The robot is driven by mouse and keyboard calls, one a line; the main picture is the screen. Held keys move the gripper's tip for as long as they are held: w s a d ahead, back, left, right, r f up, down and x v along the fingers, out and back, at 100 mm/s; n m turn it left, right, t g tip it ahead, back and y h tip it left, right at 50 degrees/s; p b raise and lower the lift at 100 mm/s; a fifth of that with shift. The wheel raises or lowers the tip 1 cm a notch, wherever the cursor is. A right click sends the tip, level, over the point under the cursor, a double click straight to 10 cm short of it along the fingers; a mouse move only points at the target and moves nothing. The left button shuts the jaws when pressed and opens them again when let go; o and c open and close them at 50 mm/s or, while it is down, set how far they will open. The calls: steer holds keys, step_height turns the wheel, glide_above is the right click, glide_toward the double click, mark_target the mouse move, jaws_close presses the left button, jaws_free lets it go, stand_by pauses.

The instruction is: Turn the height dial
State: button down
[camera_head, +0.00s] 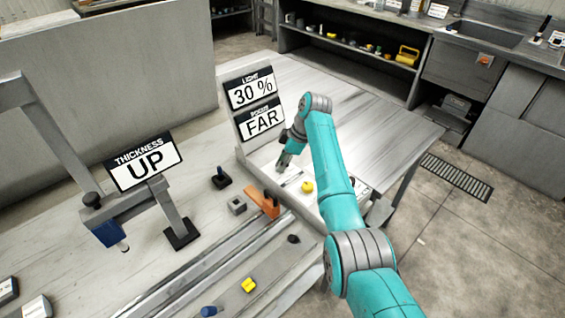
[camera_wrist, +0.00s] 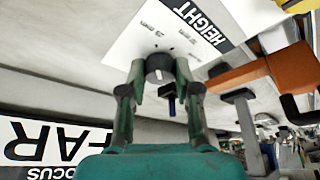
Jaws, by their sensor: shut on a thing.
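The height dial (camera_wrist: 158,66) is a dark round knob with a pale pointer line, on a white plate with a black HEIGHT label (camera_wrist: 204,30) in the wrist view. My gripper (camera_wrist: 160,80) has its two fingers on either side of the dial, shut on it. In the head view my gripper (camera_head: 285,161) reaches down to the bench just below the FOCUS sign; the dial itself is hidden or too small to make out there.
The LIGHT 30 % sign (camera_head: 251,91) and FOCUS FAR sign (camera_head: 261,121) stand behind my gripper. A yellow knob (camera_head: 307,187) and an orange block (camera_head: 264,203) are close by. A THICKNESS UP sign (camera_head: 146,162) stands at left.

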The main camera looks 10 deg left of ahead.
steer(key=shift+n, duration=0.3)
stand_by(0.4)
steer(key=c, duration=0.8)
jaws_free()
steer(key=v, duration=1.2)
steer(key=shift+w, duration=0.15)
